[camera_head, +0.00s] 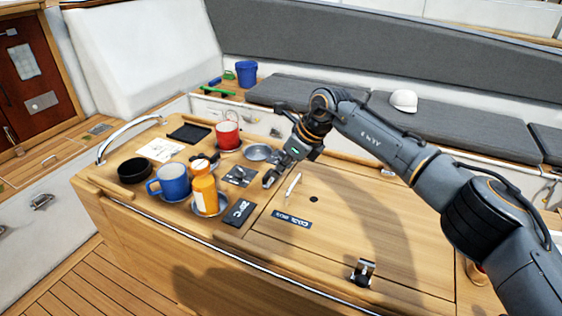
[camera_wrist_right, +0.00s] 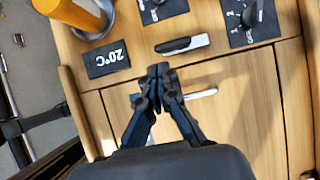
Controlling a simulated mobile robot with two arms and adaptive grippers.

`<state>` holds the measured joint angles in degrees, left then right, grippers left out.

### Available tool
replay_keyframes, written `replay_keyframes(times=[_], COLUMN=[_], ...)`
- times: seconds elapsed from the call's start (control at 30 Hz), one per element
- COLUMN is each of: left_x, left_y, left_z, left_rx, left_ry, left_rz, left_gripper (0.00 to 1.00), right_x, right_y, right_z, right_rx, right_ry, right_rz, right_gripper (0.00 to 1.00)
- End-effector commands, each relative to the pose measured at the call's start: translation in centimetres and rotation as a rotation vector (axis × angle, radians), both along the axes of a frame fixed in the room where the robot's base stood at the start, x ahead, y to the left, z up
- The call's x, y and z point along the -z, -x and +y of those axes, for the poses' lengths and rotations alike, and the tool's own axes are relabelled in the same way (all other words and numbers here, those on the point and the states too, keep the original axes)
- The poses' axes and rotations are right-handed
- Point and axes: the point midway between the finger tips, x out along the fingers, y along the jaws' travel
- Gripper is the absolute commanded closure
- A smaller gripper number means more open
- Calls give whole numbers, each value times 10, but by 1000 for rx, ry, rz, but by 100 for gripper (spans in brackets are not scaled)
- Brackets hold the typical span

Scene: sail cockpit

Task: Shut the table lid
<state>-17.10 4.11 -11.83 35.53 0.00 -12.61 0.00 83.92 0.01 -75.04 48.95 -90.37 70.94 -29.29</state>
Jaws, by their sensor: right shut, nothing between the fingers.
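The table lid (camera_head: 350,235), a wooden panel labelled "COOL BOX", lies flat and looks level with the table top around it. It also shows in the wrist view (camera_wrist_right: 235,110), with a thin seam along its edge. A slim pale handle (camera_head: 293,187) stands on the lid near its far left part. My right gripper (camera_head: 268,180) is shut and empty, over the table close to the lid's left edge. In the wrist view its fingertips (camera_wrist_right: 158,72) meet, partly covering a pale bar on the lid. Whether they touch the wood I cannot tell. My left gripper is out of view.
Left of the lid stand an orange bottle (camera_head: 205,193) on a saucer, a blue mug (camera_head: 171,182), a red mug (camera_head: 228,134), a black bowl (camera_head: 134,171) and a "20°C" panel (camera_head: 238,213). A metal latch (camera_head: 363,271) sits at the lid's front.

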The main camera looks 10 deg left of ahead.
Motion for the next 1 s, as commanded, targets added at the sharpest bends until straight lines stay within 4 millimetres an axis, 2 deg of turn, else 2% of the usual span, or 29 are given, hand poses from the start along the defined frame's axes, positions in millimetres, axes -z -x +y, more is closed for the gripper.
replay_keyframes(times=[0.03,0.17,0.67,0.77,0.93,1.0], left_x=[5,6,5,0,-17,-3], left_y=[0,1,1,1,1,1], left_z=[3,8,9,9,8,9], left_rx=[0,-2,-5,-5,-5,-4], left_ry=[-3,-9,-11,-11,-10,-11], left_rz=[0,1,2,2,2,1], left_gripper=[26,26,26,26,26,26], right_x=[6,10,8,-2,-38,-47], right_y=[0,0,0,0,1,0], right_z=[0,0,0,-1,-8,-7], right_rx=[0,0,0,0,3,2], right_ry=[0,-1,-1,-1,-2,-2], right_rz=[0,-1,-1,-3,-4,-7], right_gripper=[100,100,100,100,100,100])
